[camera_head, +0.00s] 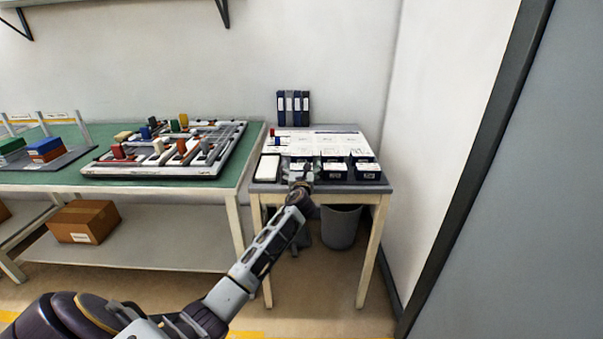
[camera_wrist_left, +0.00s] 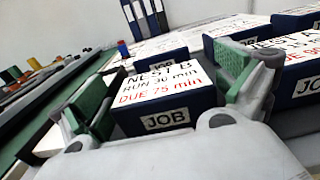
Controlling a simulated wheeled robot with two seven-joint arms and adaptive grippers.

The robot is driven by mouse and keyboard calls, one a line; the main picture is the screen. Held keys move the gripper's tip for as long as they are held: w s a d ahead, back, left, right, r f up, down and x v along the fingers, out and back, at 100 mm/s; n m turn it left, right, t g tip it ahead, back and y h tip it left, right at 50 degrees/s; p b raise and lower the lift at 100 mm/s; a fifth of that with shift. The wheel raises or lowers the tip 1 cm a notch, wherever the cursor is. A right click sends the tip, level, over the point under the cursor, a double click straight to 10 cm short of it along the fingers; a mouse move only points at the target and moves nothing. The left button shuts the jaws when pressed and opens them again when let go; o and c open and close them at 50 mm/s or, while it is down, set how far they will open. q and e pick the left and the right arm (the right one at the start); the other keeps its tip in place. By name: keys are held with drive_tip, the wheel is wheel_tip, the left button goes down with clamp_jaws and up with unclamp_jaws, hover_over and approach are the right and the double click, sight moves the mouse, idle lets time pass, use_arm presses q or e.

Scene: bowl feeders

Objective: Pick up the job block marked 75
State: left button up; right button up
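The job block marked 75 (camera_wrist_left: 160,88) is dark blue, with a white top reading "NEST B, RUN 30 min, DUE 75 min" and a JOB label on its front. It sits at the front of the small table (camera_head: 262,187). My left gripper (camera_head: 301,172) is at this block, its green-padded fingers standing on either side of it in the left wrist view (camera_wrist_left: 162,75). The fingers look open, with a narrow gap at the right; contact at the left is unclear. In the head view the gripper mostly hides this block. My right gripper is not in view.
Other job blocks stand close by, one just right (camera_wrist_left: 298,75) and one behind (camera_wrist_left: 160,58). A dark tray with a white sheet (camera_head: 268,167) lies to the left. Binders (camera_head: 292,107) stand behind. The green-topped bench (camera_head: 240,165) adjoins at left; a wall is at right.

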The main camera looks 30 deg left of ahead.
sight(301, 166)
use_arm(q)
drive_tip(key=c, duration=0.9)
drive_tip(key=shift+c, duration=0.3)
drive_tip(key=shift+r, duration=0.1)
drive_tip(key=shift+r, duration=0.2)
drive_tip(key=shift+r+p, duration=0.4)
drive_tip(key=shift+r, duration=0.2)
wheel_tip(301, 166, up, 7)
drive_tip(key=p, duration=0.2)
drive_tip(key=shift+r+p, duration=0.1)
drive_tip(key=shift+p, duration=0.25)
drive_tip(key=shift+r, duration=0.55)
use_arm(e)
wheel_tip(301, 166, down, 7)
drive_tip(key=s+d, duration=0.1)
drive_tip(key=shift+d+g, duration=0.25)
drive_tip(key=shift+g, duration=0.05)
